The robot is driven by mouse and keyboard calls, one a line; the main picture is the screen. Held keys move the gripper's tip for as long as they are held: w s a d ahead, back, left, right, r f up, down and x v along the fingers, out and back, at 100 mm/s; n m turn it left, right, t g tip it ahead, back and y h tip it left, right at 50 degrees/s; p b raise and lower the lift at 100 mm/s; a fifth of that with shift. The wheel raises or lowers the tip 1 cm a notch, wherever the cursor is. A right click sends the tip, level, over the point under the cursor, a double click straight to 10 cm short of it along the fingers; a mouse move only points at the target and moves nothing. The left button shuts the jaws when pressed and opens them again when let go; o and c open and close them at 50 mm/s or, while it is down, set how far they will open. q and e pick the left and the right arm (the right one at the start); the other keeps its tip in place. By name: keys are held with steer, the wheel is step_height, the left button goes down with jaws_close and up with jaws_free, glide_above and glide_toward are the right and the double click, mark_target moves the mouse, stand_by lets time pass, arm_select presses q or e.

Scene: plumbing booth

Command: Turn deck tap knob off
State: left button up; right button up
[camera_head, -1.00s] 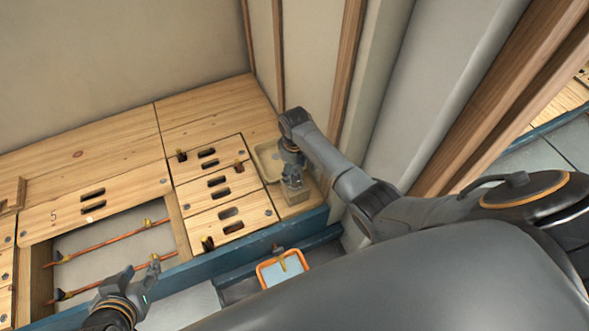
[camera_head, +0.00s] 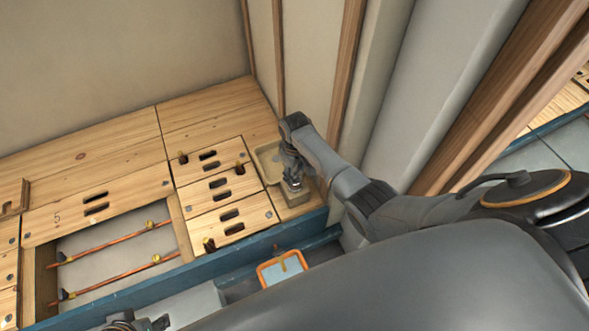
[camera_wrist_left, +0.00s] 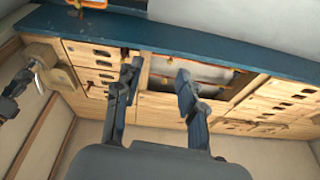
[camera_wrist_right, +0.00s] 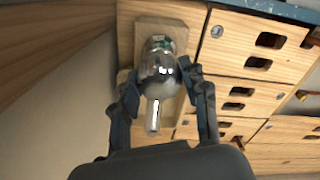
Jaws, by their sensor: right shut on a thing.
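The deck tap (camera_wrist_right: 158,78) is a shiny chrome body with a rounded knob and a narrow spout, on a wooden block. In the head view the tap (camera_head: 293,184) is small and partly covered by my right gripper (camera_head: 291,172). In the right wrist view the two fingers of my right gripper (camera_wrist_right: 159,76) close on either side of the rounded chrome part, and I take it as held. The knob's turn angle cannot be read. My left gripper (camera_wrist_left: 160,68) is open and empty, away from the tap; in the head view only its edge shows at the bottom.
An open hatch with copper pipes (camera_head: 120,246) lies left. A blue beam (camera_head: 240,250) runs along the front, with an orange-rimmed tray (camera_head: 283,268) below. Walls close in behind and right.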

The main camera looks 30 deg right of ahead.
steer(key=shift+r+m+p, duration=0.2)
steer(key=shift+m+p, duration=0.45)
steer(key=shift+m, duration=0.05)
steer(key=shift+m+p, duration=0.35)
steer(key=shift+m, duration=0.15)
steer(key=m+p, duration=0.1)
steer(key=m, duration=0.2)
steer(key=shift+f+m+p, duration=0.1)
steer(key=shift+m+p, duration=0.2)
steer(key=shift+p, duration=0.1)
steer(key=m+p, duration=0.1)
steer(key=m, duration=0.3)
steer(key=shift+m, duration=0.3)
steer(key=m, duration=0.2)
steer(key=shift+d+m+p, duration=0.1)
steer(key=shift+m+p, duration=0.2)
steer(key=shift+p, duration=0.05)
arm_select(q)
step_height(320, 180, down, 14)
steer(key=shift+w+d+g, duration=0.2)
steer(key=shift+w+g, duration=0.2)
steer(key=shift+w, duration=0.05)
arm_select(e)
steer(key=shift+f+m, duration=0.1)
steer(key=shift+m, duration=1.1)
arm_select(q)
steer(key=shift+f, duration=0.15)
arm_select(e)
steer(key=shift+m, duration=0.3)
